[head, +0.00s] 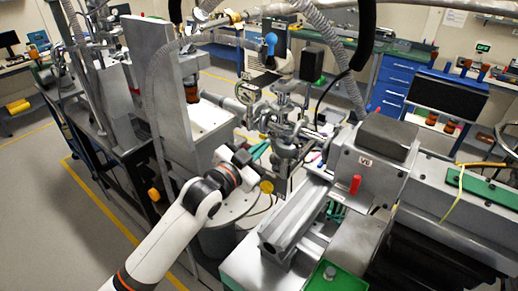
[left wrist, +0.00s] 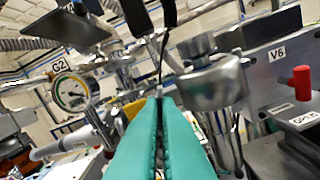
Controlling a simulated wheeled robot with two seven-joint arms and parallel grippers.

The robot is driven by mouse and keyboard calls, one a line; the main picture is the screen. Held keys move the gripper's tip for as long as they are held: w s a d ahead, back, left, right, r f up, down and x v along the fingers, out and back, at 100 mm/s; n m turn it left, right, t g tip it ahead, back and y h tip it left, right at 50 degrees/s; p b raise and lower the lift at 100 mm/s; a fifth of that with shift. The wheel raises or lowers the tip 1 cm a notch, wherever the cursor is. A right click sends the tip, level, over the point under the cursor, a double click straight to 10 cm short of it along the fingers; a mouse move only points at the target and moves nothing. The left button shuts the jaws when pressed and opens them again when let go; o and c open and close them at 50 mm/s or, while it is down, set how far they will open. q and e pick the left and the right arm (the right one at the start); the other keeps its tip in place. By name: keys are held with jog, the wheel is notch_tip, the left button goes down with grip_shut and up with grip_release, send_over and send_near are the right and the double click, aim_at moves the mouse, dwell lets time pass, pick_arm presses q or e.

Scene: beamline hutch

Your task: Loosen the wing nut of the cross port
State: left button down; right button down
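The metal cross port (head: 287,130) stands in the middle of the head view, with several flanges and clamps crowded around it. In the left wrist view a shiny rounded clamp part (left wrist: 212,85) is close, just right of the fingertips. I cannot tell for sure which small part is the wing nut. My left gripper (head: 260,150) is beside the cross port, on its left. Its teal fingers (left wrist: 158,98) lie nearly side by side with only a thin line between them, and I see nothing clearly held. My right gripper is in neither view.
A grey box marked V6 (head: 375,155) with a red handle (head: 355,185) stands right of the cross port. A round gauge (left wrist: 70,92) is at the left in the wrist view. A ribbed hose (head: 157,100) and a tall grey post (head: 155,60) stand left.

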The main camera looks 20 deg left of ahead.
pick_arm(q)
jog(key=shift+n, duration=1.5)
jog(key=c, duration=2.1)
grip_release()
jog(key=o, duration=0.5)
jog(key=shift+c, duration=0.2)
jog(key=shift+w+d, duration=0.1)
jog(key=shift+w, duration=0.05)
jog(key=b+v, duration=0.4)
jog(key=v, duration=0.8)
